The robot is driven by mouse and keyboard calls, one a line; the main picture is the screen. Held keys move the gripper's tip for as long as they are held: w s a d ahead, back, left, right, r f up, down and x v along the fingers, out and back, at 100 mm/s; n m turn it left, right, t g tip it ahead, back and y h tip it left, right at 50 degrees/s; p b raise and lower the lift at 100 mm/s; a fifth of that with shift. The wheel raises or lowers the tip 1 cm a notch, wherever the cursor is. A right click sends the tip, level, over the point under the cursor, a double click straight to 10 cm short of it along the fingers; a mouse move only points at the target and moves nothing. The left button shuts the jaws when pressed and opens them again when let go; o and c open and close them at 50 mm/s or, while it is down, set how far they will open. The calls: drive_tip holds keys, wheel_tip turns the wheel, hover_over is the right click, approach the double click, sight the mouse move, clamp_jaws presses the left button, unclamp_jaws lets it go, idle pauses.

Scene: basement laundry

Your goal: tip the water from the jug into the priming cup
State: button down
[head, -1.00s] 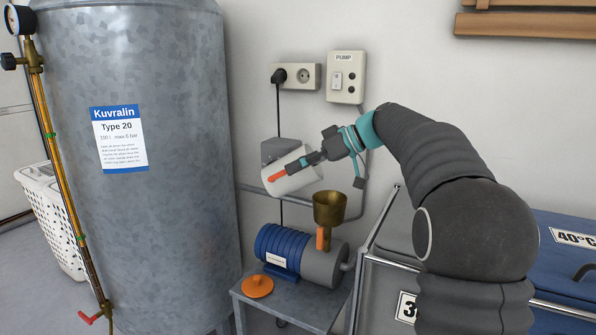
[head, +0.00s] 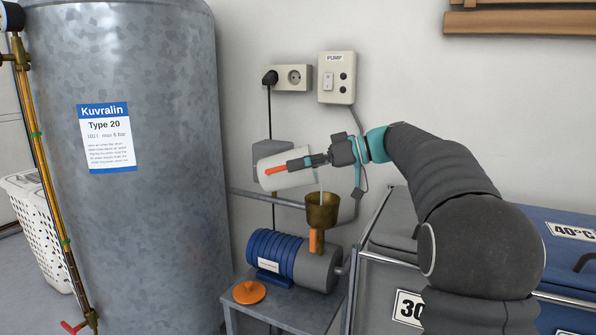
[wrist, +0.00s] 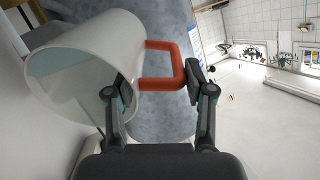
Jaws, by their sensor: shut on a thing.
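The white jug (head: 284,170) with an orange handle is tilted far over, its mouth end toward the right, above the brass priming cup (head: 322,214). A thin pale stream runs from the jug's lower right side down to the cup. My gripper (head: 306,163) is shut on the jug's handle (wrist: 185,68). In the wrist view the jug (wrist: 85,65) lies at the left with its wide mouth facing the camera. The water level in the cup is hidden.
An orange cap (head: 249,292) lies on the table.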

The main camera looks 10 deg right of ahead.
drive_tip(key=shift+s+d+r+t+y+b, duration=0.2)
drive_tip(key=shift+d+t+y, duration=0.1)
drive_tip(key=shift+d+y, duration=0.5)
drive_tip(key=shift+s+d+r+t+y+b, duration=0.1)
drive_tip(key=shift+s+d+t+y+b, duration=0.15)
drive_tip(key=shift+d+y, duration=0.45)
drive_tip(key=shift+s+d+r+t+y+b, duration=0.15)
drive_tip(key=shift+d+t+y, duration=0.3)
drive_tip(key=shift+y, duration=0.55)
drive_tip(key=shift+w+d+g, duration=0.1)
drive_tip(key=shift+g, duration=0.2)
